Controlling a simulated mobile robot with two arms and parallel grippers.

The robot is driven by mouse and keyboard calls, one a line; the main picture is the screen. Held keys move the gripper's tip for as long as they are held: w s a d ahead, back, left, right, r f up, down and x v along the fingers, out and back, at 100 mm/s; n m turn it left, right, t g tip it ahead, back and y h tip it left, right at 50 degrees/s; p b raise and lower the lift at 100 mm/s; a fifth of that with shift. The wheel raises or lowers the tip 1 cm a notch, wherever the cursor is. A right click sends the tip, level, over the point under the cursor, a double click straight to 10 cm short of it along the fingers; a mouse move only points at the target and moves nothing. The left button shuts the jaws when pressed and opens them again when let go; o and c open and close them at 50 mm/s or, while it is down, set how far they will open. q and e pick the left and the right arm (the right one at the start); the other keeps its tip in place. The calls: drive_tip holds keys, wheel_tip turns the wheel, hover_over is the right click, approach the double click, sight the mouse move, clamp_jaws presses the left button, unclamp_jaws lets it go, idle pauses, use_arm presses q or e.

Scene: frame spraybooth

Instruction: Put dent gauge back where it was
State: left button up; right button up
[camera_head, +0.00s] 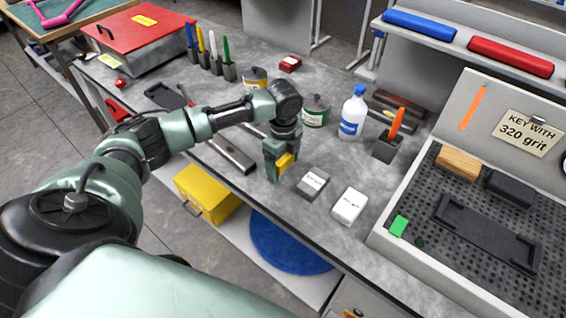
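My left gripper (281,168) points down above the front edge of the grey bench, left of a grey box. A small yellow piece (287,162) sits between its fingers and is partly hidden by them. The piece may be the dent gauge, but its shape does not show well enough to be sure. The fingers look closed on it. My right gripper is not in view.
A grey labelled box (312,184) and a white labelled box (348,206) stand close right of the gripper. A white spray bottle (352,113) and tins stand behind. A flat black holder (166,96) lies farther left. A perforated booth tray (450,262) is at right.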

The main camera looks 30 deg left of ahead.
sight(284, 157)
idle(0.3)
use_arm(q)
drive_tip(key=shift+r, duration=0.3)
wheel_tip(284, 157, up, 11)
drive_tip(key=shift+w+f+b, duration=0.1)
drive_tip(key=shift+f+b, duration=0.1)
drive_tip(key=shift+b, duration=0.65)
drive_tip(key=shift+r, duration=0.6)
